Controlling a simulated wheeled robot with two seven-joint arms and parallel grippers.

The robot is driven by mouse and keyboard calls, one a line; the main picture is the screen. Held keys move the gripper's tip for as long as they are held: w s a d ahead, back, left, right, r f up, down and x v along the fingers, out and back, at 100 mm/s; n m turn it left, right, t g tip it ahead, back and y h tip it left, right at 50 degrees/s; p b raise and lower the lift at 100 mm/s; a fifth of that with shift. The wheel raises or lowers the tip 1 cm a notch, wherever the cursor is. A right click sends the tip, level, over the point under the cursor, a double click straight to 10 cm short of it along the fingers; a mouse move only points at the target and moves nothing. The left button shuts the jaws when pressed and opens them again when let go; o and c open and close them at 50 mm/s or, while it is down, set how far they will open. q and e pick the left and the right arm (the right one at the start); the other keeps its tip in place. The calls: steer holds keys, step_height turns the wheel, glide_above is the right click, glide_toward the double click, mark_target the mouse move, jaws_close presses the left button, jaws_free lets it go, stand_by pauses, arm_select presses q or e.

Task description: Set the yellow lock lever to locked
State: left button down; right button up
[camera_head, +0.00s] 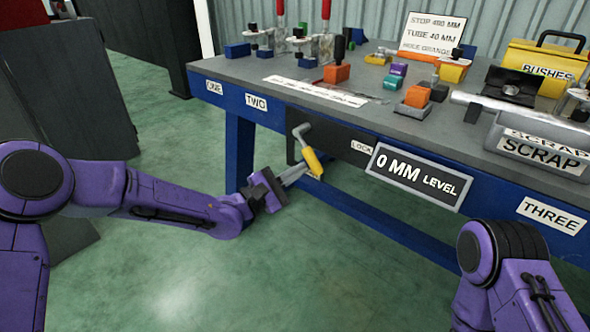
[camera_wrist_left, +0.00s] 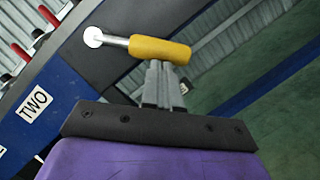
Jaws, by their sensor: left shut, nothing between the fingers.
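The yellow lock lever (camera_head: 313,161) sits on the dark panel at the table's front edge, left of the LOCK label (camera_head: 362,147). Its metal arm runs from a pivot at upper left down to the yellow grip, which slants downward to the right. My left gripper (camera_head: 308,172) is shut and empty, its fingertips at the lower part of the grip. In the left wrist view the yellow grip (camera_wrist_left: 160,50) lies across the tips of my left gripper (camera_wrist_left: 160,66); whether they touch I cannot tell. My right gripper is out of view; only part of that arm shows.
The blue workbench (camera_head: 234,97) carries several clamps and coloured blocks. A 0 MM LEVEL sign (camera_head: 416,177) hangs right of the lever. A SCRAP bin (camera_head: 540,150) and a yellow BUSHES box (camera_head: 545,67) stand at the right. The floor before the bench is clear.

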mark_target(314, 162)
arm_select(q)
steer(key=shift+s+d+r+n+p, duration=0.1)
steer(key=shift+d+n+p, duration=0.05)
steer(key=shift+n+p, duration=0.15)
steer(key=shift+s+d+r+n+t+p, duration=0.4)
steer(key=shift+d+r+n+t+p, duration=0.1)
steer(key=shift+n+p, duration=0.65)
steer(key=shift+s+d+r+n+t+y+p, duration=0.4)
steer(key=shift+r+n+t+y+p, duration=0.35)
steer(key=shift+n, duration=0.95)
steer(key=shift+s+d+r+n+t+y+p, duration=0.3)
steer(key=shift+d+r+n+p, duration=0.45)
steer(key=shift+n, duration=1)
steer(key=shift+s+d+r+n+t+y+p, duration=0.25)
steer(key=shift+r+n+t+y+p, duration=0.25)
steer(key=shift+n+p, duration=0.9)
steer(key=shift+n+b, duration=0.35)
steer(key=shift+n, duration=0.05)
